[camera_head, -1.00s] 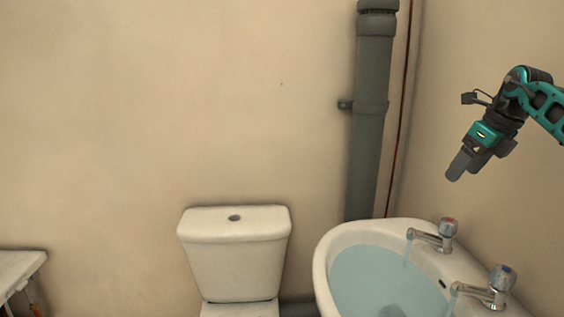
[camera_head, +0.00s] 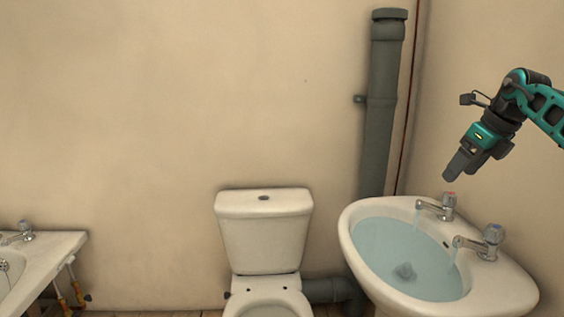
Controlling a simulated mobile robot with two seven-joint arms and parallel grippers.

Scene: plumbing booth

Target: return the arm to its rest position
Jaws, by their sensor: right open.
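My right arm comes in from the right edge, teal and black. Its right gripper (camera_head: 451,172) points down and to the left, above the back of the washbasin (camera_head: 352,240) and a little above the red-marked tap (camera_head: 447,203). It is apart from the tap and holds nothing that I can see. Its fingers overlap from this side, so the gap between them is hard to see. My left gripper and left arm are not in view.
Water stands in the basin, and streams fall from the red tap and the blue-marked tap (camera_head: 491,237). A toilet (camera_head: 262,232) stands left of the basin. A grey pipe (camera_head: 379,120) rises behind. A bath (camera_head: 45,255) is at lower left. The wall area at upper left is clear.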

